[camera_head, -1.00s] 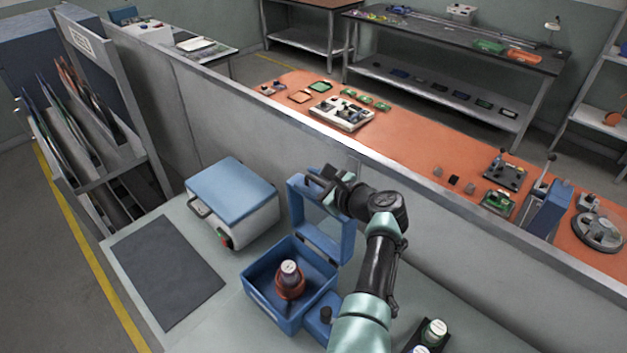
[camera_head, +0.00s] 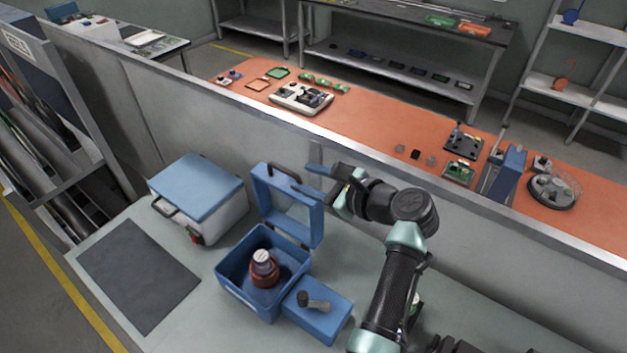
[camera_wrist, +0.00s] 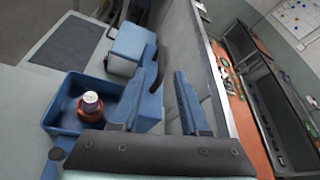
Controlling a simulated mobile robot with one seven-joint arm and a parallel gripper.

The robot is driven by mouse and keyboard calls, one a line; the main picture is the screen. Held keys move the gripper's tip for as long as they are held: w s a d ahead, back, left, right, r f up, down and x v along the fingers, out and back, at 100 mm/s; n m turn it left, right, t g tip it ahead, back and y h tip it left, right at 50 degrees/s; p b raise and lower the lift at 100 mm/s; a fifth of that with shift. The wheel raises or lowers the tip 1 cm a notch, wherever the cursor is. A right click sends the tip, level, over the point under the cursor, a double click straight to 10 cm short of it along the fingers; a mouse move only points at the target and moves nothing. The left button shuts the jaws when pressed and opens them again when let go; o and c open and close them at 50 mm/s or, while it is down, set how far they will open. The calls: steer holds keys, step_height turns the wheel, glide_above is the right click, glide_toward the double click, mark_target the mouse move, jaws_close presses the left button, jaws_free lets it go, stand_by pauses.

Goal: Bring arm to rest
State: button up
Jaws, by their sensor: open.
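My gripper (camera_head: 318,174) is raised beside the upright lid of a blue box, just to its right in the head view. Its two blue fingers are apart with nothing between them, as the wrist view (camera_wrist: 160,95) also shows. The blue box (camera_head: 243,300) stands open on the grey bench. A red-brown bottle with a white cap (camera_head: 264,270) stands inside it, clear of my gripper. The bottle also shows in the wrist view (camera_wrist: 90,108).
A white case with a blue lid (camera_head: 200,190) and a dark mat (camera_head: 138,275) lie to the left. A blue block with a dark knob (camera_head: 318,318) sits right of the box. A low partition (camera_head: 400,170) runs behind the bench, with an orange worktop (camera_head: 370,115) beyond.

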steer(key=shift+s+d+r, duration=0.2)
steer(key=shift+s+d, duration=0.2)
steer(key=shift+s, duration=0.05)
step_height(320, 180, up, 27)
steer(key=s+d+n+t+h+b, duration=0.1)
steer(key=s+n+t+h, duration=0.1)
steer(key=n+t+h, duration=0.9)
steer(key=s+a+r+n+t, duration=0.1)
steer(key=s+r+n+t, duration=0.2)
steer(key=s+r+n, duration=0.3)
steer(key=s+a+r+n+t+y, duration=0.1)
steer(key=s+r+n, duration=0.4)
steer(key=s+r, duration=0.8)
steer(key=shift+s+a+r+n+t+y+b, duration=0.35)
steer(key=shift+a+t, duration=0.45)
steer(key=shift+t, duration=0.4)
